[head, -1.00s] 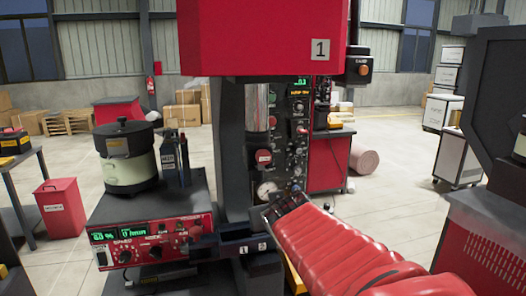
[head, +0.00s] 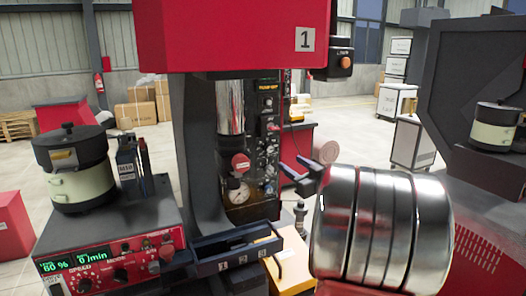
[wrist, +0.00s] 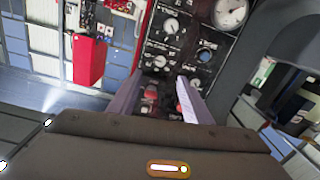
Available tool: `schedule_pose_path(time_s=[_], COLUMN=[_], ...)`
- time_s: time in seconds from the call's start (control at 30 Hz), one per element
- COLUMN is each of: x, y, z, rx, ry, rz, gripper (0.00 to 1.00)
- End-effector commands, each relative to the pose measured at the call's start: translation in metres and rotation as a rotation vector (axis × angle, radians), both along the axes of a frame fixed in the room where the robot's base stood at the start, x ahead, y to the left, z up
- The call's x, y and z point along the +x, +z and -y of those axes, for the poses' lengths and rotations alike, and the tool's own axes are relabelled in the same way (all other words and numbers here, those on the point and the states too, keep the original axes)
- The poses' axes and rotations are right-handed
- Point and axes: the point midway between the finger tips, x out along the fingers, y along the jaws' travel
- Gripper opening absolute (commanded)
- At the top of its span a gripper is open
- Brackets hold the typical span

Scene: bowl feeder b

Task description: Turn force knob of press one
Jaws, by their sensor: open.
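Press one, with a red head (head: 225,35) marked "1", stands in the middle of the head view. Its dark control panel (head: 264,145) carries several knobs and a round gauge (head: 238,192). In the wrist view the panel (wrist: 182,41) fills the upper middle, with a pale knob (wrist: 170,26), a bluish knob (wrist: 206,56) and the gauge (wrist: 231,12). The labels are too small to tell which is the force knob. My gripper (head: 292,174) is open and empty, just right of the panel. Its fingers (wrist: 155,98) show in the wrist view, partly covering the panel's lower end.
A feeder bowl (head: 80,170) sits on a red control box (head: 110,255) left of the press. A dark tray (head: 235,247) juts out below the panel. Another dark machine (head: 470,70) stands at the right. Open floor lies behind, between press and machine.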

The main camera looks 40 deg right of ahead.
Motion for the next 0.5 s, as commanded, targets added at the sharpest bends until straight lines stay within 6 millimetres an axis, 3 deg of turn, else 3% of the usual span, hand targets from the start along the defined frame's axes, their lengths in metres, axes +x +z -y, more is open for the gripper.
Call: schedule_pose_path(time_s=[0.5], x=[0.013], y=[0.000], z=[0.000], rx=[0.000], ry=[0.007], rz=[0.001], gripper=[0.45])
